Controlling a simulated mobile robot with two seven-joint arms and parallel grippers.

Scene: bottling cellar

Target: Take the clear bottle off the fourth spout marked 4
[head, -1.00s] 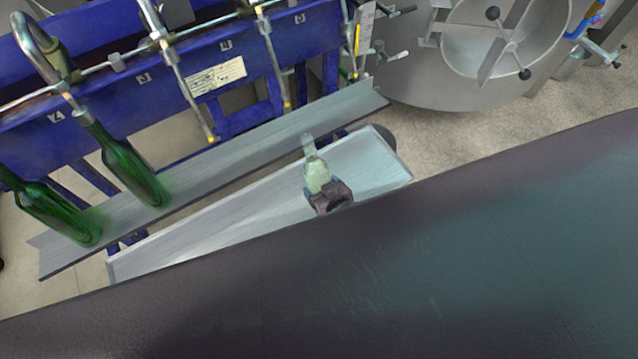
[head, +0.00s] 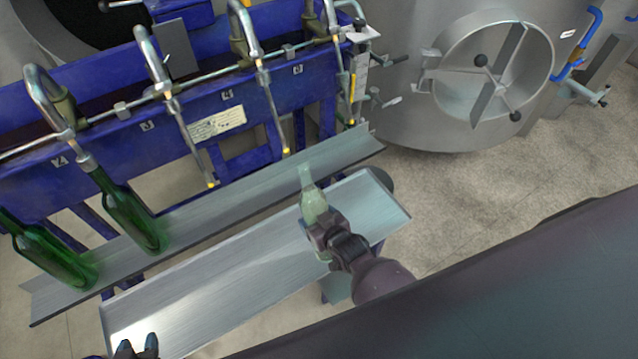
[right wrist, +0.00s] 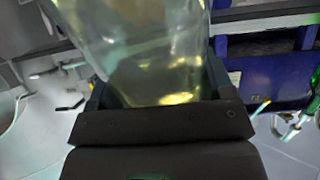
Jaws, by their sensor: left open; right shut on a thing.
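The clear bottle (head: 312,203) is in my right gripper (head: 325,234), which is shut around its lower body. The bottle stands near upright in the head view, over the front shelf's right part. Its neck is apart from the spout marked 4 (head: 283,140), lying to the right of and below that tip. In the right wrist view the clear bottle (right wrist: 160,60) fills the space between the fingers, with a little yellowish liquid at the bottom. My left gripper (head: 137,348) is open and empty at the bottom left, partly cut off, by the front shelf's left end.
Two green bottles (head: 133,220) stand on the rear metal shelf (head: 225,200) at left. The front shelf (head: 215,285) is bare. The blue frame (head: 250,130) carries several spouts. A steel tank (head: 440,100) stands at the right. A dark surface (head: 520,300) fills the lower right.

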